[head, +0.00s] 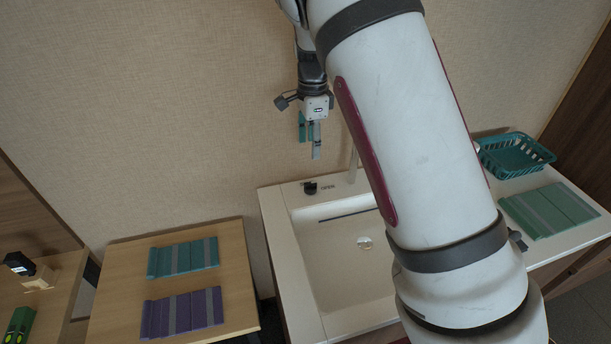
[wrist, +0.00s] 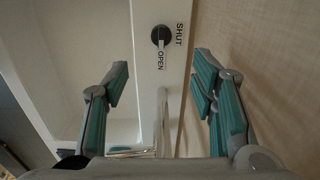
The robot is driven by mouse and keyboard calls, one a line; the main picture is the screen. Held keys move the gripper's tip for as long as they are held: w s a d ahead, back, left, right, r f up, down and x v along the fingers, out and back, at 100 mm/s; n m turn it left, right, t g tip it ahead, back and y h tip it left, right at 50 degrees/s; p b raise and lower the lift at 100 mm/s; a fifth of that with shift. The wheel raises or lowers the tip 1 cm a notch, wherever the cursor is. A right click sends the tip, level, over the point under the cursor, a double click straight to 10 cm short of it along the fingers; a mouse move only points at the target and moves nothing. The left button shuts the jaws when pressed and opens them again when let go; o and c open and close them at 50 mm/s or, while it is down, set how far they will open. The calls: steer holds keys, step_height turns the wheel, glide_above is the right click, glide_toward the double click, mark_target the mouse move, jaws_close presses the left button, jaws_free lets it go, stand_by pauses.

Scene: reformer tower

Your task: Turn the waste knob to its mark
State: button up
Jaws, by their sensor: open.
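The waste knob (head: 310,187) is a small black round knob on the back-left rim of the white sink. In the wrist view the knob (wrist: 161,35) has a white pointer line that appears to point toward the word OPEN; the word SHUT is printed on another side. My gripper (head: 310,140) is open and empty, in the air above the sink's back rim and the knob, apart from it. In the wrist view its teal-padded fingers (wrist: 162,76) are spread wide, with the knob beyond them, roughly centred between them.
The sink (head: 308,258) has a thin tap (head: 353,165) right of the knob, partly hidden by my arm. The wall stands close behind. A teal basket (head: 481,150) and green folded cloth (head: 550,211) lie right. A wooden table (head: 240,285) with green and purple cloths stands left.

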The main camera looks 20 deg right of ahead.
mark_target(310, 182)
step_height(310, 182, down, 14)
steer(key=shift+w+f+p, duration=0.1)
steer(key=shift+w+p, duration=0.05)
steer(key=shift+p, duration=0.6)
steer(key=c, duration=1.2)
